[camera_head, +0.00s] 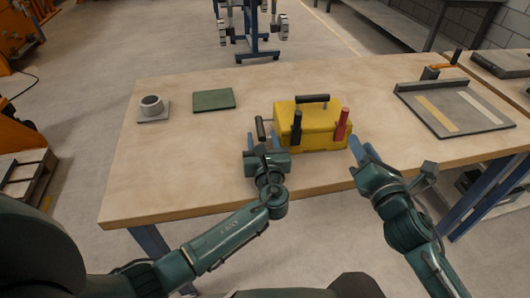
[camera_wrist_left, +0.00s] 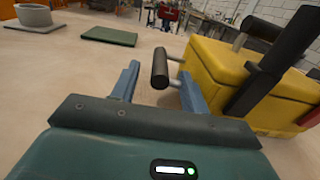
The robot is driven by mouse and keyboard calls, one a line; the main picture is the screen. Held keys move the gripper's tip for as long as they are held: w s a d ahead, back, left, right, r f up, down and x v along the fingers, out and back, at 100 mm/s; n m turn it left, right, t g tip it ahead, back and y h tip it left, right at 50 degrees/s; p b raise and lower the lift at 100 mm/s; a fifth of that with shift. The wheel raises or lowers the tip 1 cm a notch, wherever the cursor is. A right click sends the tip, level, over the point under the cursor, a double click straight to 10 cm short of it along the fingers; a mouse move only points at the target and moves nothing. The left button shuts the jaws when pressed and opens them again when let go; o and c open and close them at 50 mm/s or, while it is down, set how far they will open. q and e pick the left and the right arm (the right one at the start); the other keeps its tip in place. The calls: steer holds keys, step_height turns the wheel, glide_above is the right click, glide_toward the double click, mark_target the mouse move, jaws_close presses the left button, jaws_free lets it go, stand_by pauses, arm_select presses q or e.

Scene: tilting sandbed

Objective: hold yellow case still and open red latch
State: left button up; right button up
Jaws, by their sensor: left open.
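The yellow case (camera_head: 312,137) stands on the table, with a black handle on its lid (camera_head: 312,98). A red latch (camera_head: 342,124) stands up at its front right and a black latch (camera_head: 296,128) at its front left. A black bar handle (camera_head: 260,129) sticks out from its left side. My left gripper (camera_head: 263,142) is open just in front of this side handle. In the left wrist view the side handle (camera_wrist_left: 160,68) shows beyond and between the parted fingers (camera_wrist_left: 158,88), not gripped. My right gripper (camera_head: 364,148) is right of the case, apart from the red latch; its finger gap is unclear.
A green mat (camera_head: 213,100) and a grey ring on a square base (camera_head: 152,107) lie left of the case on the wooden table (camera_head: 180,160). A grey tray with strips (camera_head: 455,106) lies at the right.

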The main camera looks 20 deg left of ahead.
arm_select(q)
steer(key=shift+x, duration=0.85)
steer(key=shift+c, duration=0.3)
jaws_close()
